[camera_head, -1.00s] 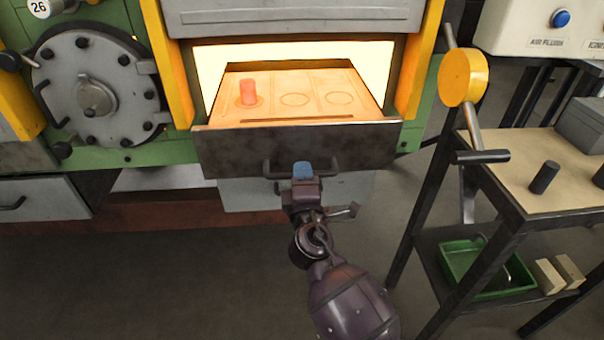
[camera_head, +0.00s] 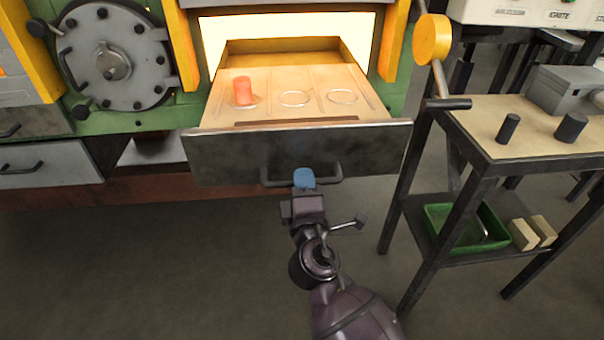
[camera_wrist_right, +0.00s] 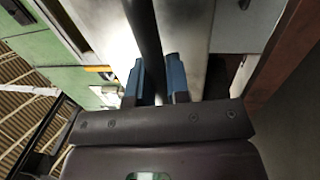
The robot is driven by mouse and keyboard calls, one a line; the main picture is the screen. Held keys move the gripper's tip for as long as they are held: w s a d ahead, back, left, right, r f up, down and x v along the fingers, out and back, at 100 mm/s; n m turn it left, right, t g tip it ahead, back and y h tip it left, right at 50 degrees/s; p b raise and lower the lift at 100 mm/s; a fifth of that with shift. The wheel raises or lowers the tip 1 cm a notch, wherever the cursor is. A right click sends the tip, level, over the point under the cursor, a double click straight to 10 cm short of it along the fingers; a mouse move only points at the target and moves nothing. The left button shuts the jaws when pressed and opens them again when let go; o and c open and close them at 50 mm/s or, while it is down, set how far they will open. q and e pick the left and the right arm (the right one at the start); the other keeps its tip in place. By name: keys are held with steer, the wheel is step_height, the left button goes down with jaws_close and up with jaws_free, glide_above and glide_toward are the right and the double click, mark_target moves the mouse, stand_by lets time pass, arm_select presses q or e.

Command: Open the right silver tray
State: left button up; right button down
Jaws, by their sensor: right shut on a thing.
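A metal-fronted tray (camera_head: 230,155) is pulled well out of the glowing furnace opening. Its front is dark grey, with a dark bar handle (camera_head: 270,178) at the middle. The tray bed has several marked lanes, with an upright orange-red billet (camera_head: 243,92) in the left lane and empty ring marks to its right. My right gripper (camera_head: 304,178) is shut on the handle. In the right wrist view, its blue fingers (camera_wrist_right: 155,82) lie on both sides of the dark handle bar (camera_wrist_right: 146,40). My left gripper is in neither view.
A workbench (camera_head: 490,110) stands at the right, with dark cylinders on top and a green bin (camera_head: 450,222) below. A yellow disc on a lever (camera_head: 431,40) hangs near it. A silver drawer (camera_head: 45,165) is at the lower left. The floor in front is clear.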

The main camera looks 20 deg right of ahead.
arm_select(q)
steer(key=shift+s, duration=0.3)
arm_select(e)
steer(key=shift+r+v, duration=0.15)
steer(key=shift+v, duration=0.5)
steer(key=shift+r+v, duration=0.1)
steer(key=shift+v, duration=0.55)
steer(key=shift+s, duration=0.1)
steer(key=c, duration=1.1)
jaws_free()
arm_select(q)
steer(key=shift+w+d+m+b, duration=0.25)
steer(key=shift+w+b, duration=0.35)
steer(key=shift+b, duration=0.35)
arm_select(e)
steer(key=v, duration=1.1)
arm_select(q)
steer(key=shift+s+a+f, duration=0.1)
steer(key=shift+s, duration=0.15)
